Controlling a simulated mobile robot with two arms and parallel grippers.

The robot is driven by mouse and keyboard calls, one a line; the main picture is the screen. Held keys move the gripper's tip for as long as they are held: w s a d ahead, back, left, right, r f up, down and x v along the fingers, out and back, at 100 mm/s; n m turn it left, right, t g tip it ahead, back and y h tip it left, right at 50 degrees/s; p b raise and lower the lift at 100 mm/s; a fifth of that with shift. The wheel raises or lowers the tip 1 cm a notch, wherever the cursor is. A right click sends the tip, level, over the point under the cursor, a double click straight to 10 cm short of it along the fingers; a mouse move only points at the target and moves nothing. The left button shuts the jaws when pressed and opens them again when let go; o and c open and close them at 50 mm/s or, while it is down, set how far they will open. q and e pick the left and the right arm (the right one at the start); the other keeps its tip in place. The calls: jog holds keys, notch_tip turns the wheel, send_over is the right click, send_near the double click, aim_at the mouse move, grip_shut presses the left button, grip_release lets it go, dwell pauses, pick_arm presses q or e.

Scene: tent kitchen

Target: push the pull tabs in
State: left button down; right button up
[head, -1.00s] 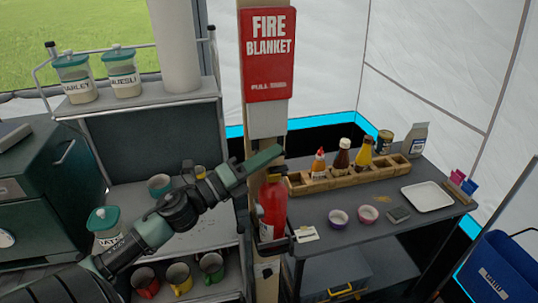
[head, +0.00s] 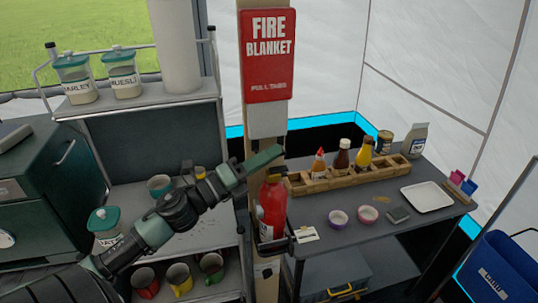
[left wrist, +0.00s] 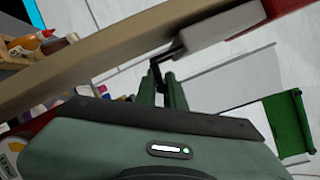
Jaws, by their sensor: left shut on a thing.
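The red fire blanket case (head: 268,55) hangs on the wooden post in the head view. A pale grey piece (head: 267,122) sticks out below it; it also shows in the left wrist view (left wrist: 215,32). A black pull tab (left wrist: 172,52) runs from the end of this pale piece to my left gripper (left wrist: 170,88). My left gripper is shut on the tab, with its fingers close beside the post. In the head view my left gripper (head: 266,157) is just under the pale piece and hides most of the tabs. My right gripper is not in view.
A red fire extinguisher (head: 271,208) is on the post just below my left gripper. A shelf unit with jars and mugs (head: 150,85) stands at the left. A dark table (head: 345,238) with a wooden bottle rack (head: 310,186) is at the right.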

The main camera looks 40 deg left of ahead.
aim_at(268, 121)
pick_arm(q)
notch_tip(268, 121, up, 9)
jog(key=p, duration=0.7)
jog(key=shift+r, duration=0.1)
jog(key=shift+a, duration=0.1)
jog(key=c, duration=1.5)
grip_release()
